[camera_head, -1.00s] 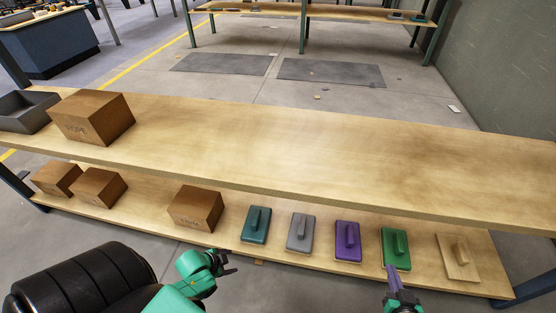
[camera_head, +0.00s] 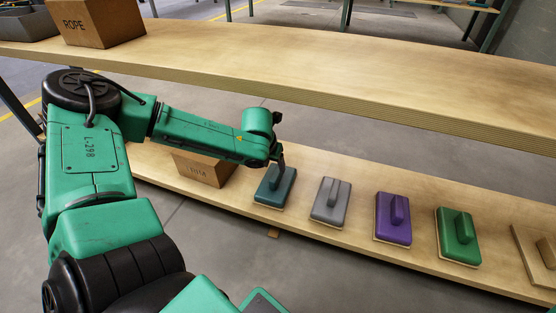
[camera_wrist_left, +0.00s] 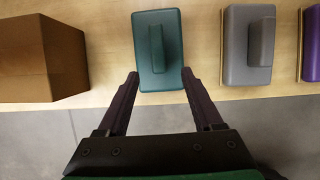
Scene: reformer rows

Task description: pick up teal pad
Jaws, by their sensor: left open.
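The teal pad (camera_head: 274,187) lies on the lower shelf with its raised handle on top, between a cardboard box and the grey pad. My left gripper (camera_head: 281,160) is above and near it in the head view, with its fingertips partly in front of the pad. In the left wrist view the teal pad (camera_wrist_left: 158,50) is ahead of the open left gripper (camera_wrist_left: 160,75), and its near end lies between the two fingertips. The fingers hold nothing. The pad's handle lines up between the fingers. My right gripper is not in view.
A grey pad (camera_head: 329,201), a purple pad (camera_head: 393,219), a green pad (camera_head: 458,237) and a wooden pad (camera_head: 537,256) follow to the right on the lower shelf. A cardboard box (camera_head: 204,169) stands left of the teal pad. The upper shelf (camera_head: 330,70) overhangs behind.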

